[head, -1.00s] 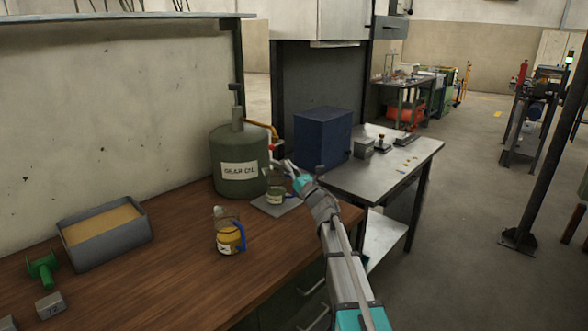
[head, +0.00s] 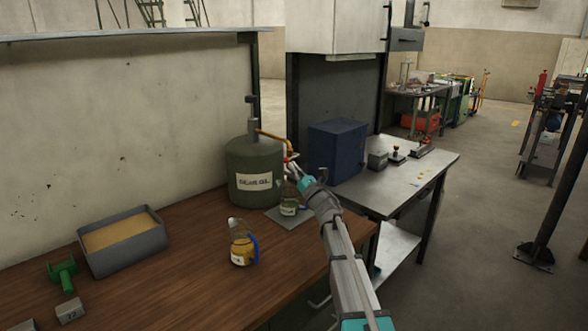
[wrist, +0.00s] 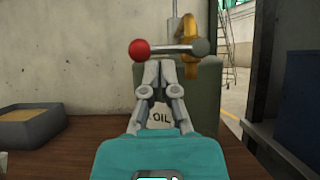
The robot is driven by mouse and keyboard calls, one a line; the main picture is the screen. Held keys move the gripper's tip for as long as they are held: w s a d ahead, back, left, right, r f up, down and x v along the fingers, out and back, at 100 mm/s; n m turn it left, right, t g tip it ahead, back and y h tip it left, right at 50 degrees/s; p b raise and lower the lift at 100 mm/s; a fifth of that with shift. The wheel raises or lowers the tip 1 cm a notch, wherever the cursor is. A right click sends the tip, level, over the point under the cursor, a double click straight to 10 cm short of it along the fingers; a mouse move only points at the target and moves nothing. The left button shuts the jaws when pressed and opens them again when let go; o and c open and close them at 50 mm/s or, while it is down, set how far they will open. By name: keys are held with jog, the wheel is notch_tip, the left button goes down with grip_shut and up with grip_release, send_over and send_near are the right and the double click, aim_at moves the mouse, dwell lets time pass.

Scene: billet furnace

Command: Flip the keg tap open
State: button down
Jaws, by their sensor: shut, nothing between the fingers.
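The dark green keg (head: 255,168) stands on the wooden bench with a gear oil label. Its tap lever shows in the wrist view as a metal bar with a red ball (wrist: 140,49) at the left end and a grey knob (wrist: 201,47) at the right. The bar lies crosswise. The brass-coloured tap pipe (wrist: 189,35) is behind it. My gripper (wrist: 160,70) is shut and empty, its fingertips just below the bar in the picture; I cannot tell if they touch. In the head view my gripper (head: 292,168) is close to the tap, partly hiding it.
A clear jug (head: 289,206) stands on a grey plate (head: 274,218) below the tap. A jug of yellow liquid (head: 241,246) is nearer on the bench. A sand-filled tray (head: 152,245) is at left. A blue box (head: 336,150) stands on the metal table to the right.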

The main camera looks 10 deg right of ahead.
jog(key=shift+s+a+r+m+t+h+p, duration=0.1)
jog(key=shift+r+m+t+h+p, duration=0.2)
jog(key=shift+m+h, duration=0.45)
jog(key=shift+s+a+r+m+t+h+p, duration=0.15)
jog(key=shift+m+t+h, duration=0.3)
jog(key=shift+m, duration=0.5)
jog(key=shift+w+d+r+m+g+h+p, duration=0.2)
jog(key=shift+r+m+h+p, duration=0.7)
jog(key=shift+m+h+p, duration=1.55)
jog(key=shift+w+d+r+m+g+h+p, duration=0.2)
jog(key=shift+r+m+h+p, duration=1.15)
jog(key=shift+m, duration=2.05)
jog(key=shift+w+d+r+m+g+h+p, duration=0.2)
jog(key=shift+r+m+h+p, duration=0.25)
jog(key=shift+m+h+p, duration=1.65)
jog(key=shift+d+m+y, duration=0.2)
jog(key=shift+m+y, duration=0.3)
jog(key=shift+m, duration=0.35)
